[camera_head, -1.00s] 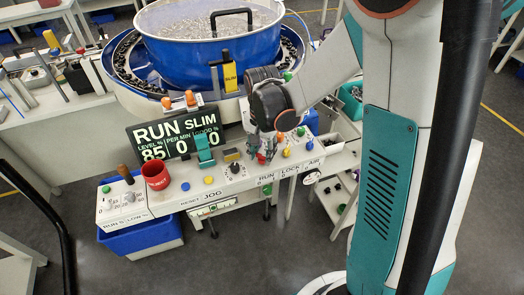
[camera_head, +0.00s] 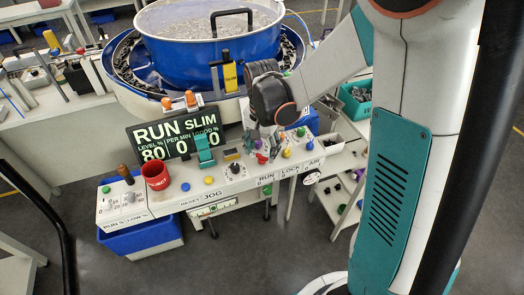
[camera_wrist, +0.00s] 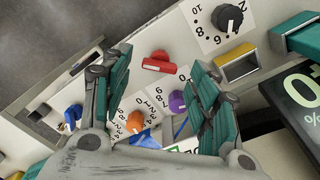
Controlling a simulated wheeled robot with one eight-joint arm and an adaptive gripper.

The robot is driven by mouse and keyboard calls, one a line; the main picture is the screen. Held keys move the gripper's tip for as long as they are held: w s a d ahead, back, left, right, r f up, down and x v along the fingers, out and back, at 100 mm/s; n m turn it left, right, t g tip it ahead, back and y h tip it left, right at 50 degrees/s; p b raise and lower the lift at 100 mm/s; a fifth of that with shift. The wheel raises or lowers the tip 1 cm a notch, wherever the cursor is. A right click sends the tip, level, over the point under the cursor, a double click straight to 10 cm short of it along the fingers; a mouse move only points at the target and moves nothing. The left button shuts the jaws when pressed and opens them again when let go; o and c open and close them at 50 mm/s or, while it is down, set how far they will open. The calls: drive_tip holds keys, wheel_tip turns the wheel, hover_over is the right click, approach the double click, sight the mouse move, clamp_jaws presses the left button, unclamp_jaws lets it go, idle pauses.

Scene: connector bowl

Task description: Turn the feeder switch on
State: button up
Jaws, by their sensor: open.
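Which of the small rotary switches is the feeder switch I cannot read for sure; a RUN label (camera_head: 266,180) is on the panel's front edge. A red switch (camera_wrist: 158,62) lies between my spread fingertips in the wrist view, and shows small in the head view (camera_head: 262,158). My gripper (camera_wrist: 160,58) is open and empty, pointing down over these switches. It shows in the head view (camera_head: 268,143), low over the panel. Contact cannot be told.
A display (camera_head: 178,138) reads RUN and SLIM. A red cup (camera_head: 156,176) stands on the panel's left. The blue bowl (camera_head: 212,45) rises behind. A teal bin (camera_head: 354,103) is at right.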

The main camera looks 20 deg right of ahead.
sight(262, 156)
wheel_tip(262, 156, up, 10)
drive_tip(key=shift+r, duration=0.2)
idle(0.4)
drive_tip(key=s+r+n+t, duration=0.2)
drive_tip(key=s+n+t, duration=0.1)
drive_tip(key=s, duration=0.4)
drive_tip(key=s+r+n+t, duration=0.3)
drive_tip(key=s+n, duration=0.3)
drive_tip(key=s, duration=0.2)
drive_tip(key=shift+s+a+r+t, duration=0.25)
drive_tip(key=shift+s+r+t, duration=0.05)
drive_tip(key=shift+t, duration=0.3)
